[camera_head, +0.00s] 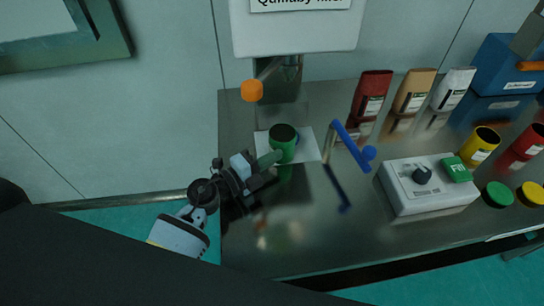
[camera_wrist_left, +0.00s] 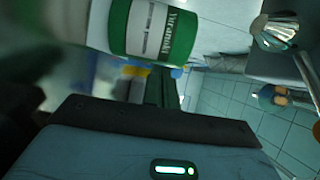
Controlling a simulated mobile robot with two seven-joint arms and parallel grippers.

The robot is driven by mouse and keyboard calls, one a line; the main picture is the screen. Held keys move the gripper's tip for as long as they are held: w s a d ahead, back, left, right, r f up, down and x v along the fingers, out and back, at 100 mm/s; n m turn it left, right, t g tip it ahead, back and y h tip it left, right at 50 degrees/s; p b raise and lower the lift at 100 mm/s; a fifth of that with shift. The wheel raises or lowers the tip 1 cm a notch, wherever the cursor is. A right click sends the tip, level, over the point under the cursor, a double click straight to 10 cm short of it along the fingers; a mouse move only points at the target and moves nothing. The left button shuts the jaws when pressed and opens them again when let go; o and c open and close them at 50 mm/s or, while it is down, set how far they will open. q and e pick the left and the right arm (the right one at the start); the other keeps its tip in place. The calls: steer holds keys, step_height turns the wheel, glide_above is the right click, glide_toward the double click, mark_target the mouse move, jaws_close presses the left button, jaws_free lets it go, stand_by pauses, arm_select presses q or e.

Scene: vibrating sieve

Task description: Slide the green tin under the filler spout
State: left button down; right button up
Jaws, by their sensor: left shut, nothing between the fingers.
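The green tin (camera_head: 283,136) stands upright and open-topped on a white sheet (camera_head: 308,146) on the steel table. It shows large, with its white label, in the left wrist view (camera_wrist_left: 178,32). My left gripper (camera_head: 276,157) is shut and empty, its fingertips at the tin's near left side; I cannot tell whether they touch it. The filler spout (camera_head: 284,68) hangs below the white filler housing (camera_head: 297,28), behind and above the tin in the head view. A metal nozzle also shows in the left wrist view (camera_wrist_left: 274,34). My right gripper is not in view.
A white control box (camera_head: 405,190) with a dark knob and green FILL button (camera_head: 456,169) is further right. Bags (camera_head: 413,92), other tins (camera_head: 479,147) and a blue bin (camera_head: 505,70) fill the table's right side. The near left tabletop is clear.

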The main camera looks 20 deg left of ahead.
mark_target(274, 136)
arm_select(q)
steer(key=shift+w, duration=0.1)
steer(key=shift+w, duration=0.3)
steer(key=w, duration=0.6)
steer(key=shift+a+f+b, duration=0.1)
steer(key=shift+a+b, duration=0.25)
steer(key=shift+w, duration=0.3)
steer(key=shift+a+r, duration=0.1)
steer(key=shift+r, duration=0.1)
steer(key=shift+w+a+r, duration=0.1)
steer(key=shift+s, duration=0.2)
